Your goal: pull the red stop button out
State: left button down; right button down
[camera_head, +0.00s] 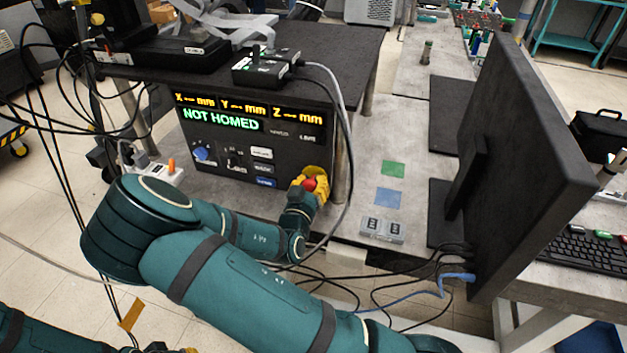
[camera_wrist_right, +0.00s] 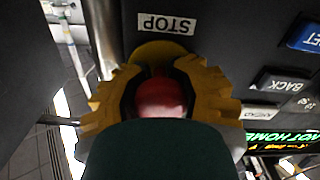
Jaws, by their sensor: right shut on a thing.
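The red stop button (camera_head: 309,184) is at the lower right corner of the black control panel (camera_head: 225,165). In the right wrist view the red button (camera_wrist_right: 160,95) sits between the yellow fingers, in front of a yellow round base (camera_wrist_right: 165,52) under an upside-down STOP label. My right gripper (camera_head: 312,180) is shut on the button, one finger on each side. The button's near part is hidden by the dark green gripper body. Of my left gripper only a small yellow bit (camera_head: 190,350) shows at the bottom edge.
The panel reads NOT HOMED and has a blue knob (camera_head: 201,153) and several push buttons. A grey cable (camera_head: 345,130) hangs just right of the button. A large black monitor (camera_head: 525,165) stands to the right. Green and blue squares lie on the grey table between them.

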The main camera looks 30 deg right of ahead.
jog(key=shift+s+a+f, duration=0.25)
jog(key=shift+a, duration=0.05)
jog(key=c, duration=1)
grip_release()
jog(key=o, duration=0.5)
jog(key=shift+s+a+r, duration=0.3)
jog(key=shift+a, duration=0.05)
jog(key=shift+o, duration=0.2)
jog(key=shift+w+d+f, duration=0.1)
jog(key=shift+w+d, duration=0.05)
jog(key=v, duration=1.2)
